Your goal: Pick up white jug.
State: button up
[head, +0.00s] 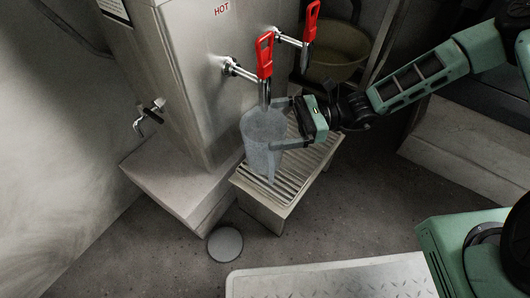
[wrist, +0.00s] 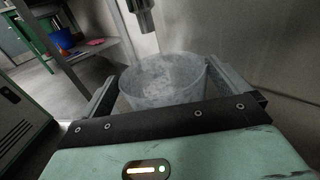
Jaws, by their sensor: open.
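A translucent, whitish jug (head: 262,150) stands upright on a slatted metal drip tray (head: 302,168) under a red-handled tap. It also shows in the wrist view (wrist: 162,82), where its open rim faces up. My gripper (head: 272,124) reaches in from the right in the head view, with one finger on each side of the jug. In the wrist view my gripper (wrist: 170,82) is open around the jug. I cannot tell whether the fingers touch its walls. The lower part of the jug is hidden in the wrist view by the gripper body.
A steel boiler marked HOT (head: 185,70) stands behind the tray, with red-handled taps (head: 265,55) just above the jug. A beige basin (head: 337,50) sits behind at the back. A round floor disc (head: 225,244) and a metal treadplate (head: 335,280) lie in front.

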jog(key=shift+s+a+b, duration=0.15)
jog(key=shift+a+b, duration=0.45)
jog(key=shift+a, duration=0.85)
jog(key=c, duration=1.6)
jog(key=shift+c, duration=0.5)
jog(key=shift+r, duration=0.2)
